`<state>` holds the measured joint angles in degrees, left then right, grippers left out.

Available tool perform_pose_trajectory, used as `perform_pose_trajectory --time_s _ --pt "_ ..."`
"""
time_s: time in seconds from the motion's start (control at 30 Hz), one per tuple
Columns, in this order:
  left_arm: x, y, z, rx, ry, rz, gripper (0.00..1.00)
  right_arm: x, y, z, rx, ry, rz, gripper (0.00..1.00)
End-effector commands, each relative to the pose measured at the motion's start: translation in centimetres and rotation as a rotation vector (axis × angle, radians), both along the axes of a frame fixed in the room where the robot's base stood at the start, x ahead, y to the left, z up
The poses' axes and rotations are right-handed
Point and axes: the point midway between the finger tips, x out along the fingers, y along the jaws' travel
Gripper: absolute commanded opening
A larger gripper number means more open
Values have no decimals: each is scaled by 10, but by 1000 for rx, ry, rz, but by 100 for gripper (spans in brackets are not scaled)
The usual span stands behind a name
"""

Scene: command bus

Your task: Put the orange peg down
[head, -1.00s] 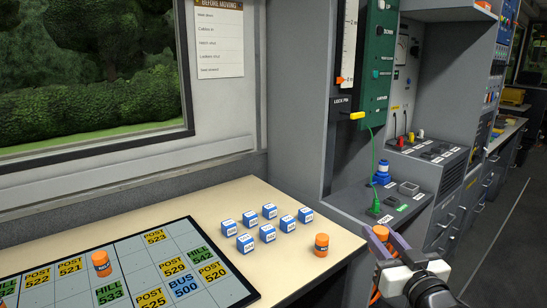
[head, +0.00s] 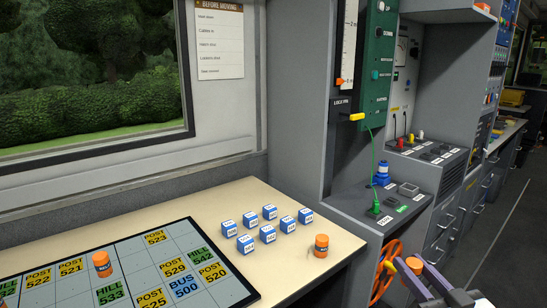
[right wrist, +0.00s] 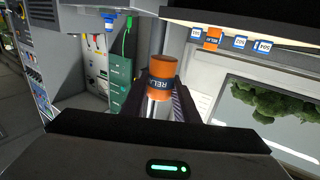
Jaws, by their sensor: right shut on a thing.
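My right gripper (head: 404,268) is at the lower right of the head view, over the aisle side of the table. It is shut on an orange peg (head: 414,265). The right wrist view shows this peg (right wrist: 162,70) with a dark band and part of a printed word, held between the fingers. It is clear of any surface. Another orange peg (head: 102,264) stands on the dark board of cards. A third orange peg (head: 321,246) stands near the table's right edge. My left gripper is not in view.
The pale table (head: 290,276) holds several blue-and-white blocks (head: 267,233) and the card board (head: 140,282). Bare tabletop lies around the blocks. A grey console (head: 402,214) with a green cable stands right of the table. An orange reel (head: 386,271) is below it.

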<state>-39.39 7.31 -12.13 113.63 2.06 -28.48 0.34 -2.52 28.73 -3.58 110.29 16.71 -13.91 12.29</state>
Motion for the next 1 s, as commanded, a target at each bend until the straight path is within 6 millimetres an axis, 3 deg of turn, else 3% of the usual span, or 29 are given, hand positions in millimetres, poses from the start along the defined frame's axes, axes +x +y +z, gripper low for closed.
perform_pose_trajectory --time_s 0.23,0.4,0.5,0.8,1.0 --pt "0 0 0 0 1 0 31 -84 49 -43 0 9 129 5" --pt "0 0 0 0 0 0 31 -148 82 -54 2 5 223 5" --pt "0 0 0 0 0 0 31 -176 97 -54 3 3 263 5" --pt "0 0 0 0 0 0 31 -231 123 -46 2 1 339 5" --pt "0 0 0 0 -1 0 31 -224 119 -39 6 -3 249 5"
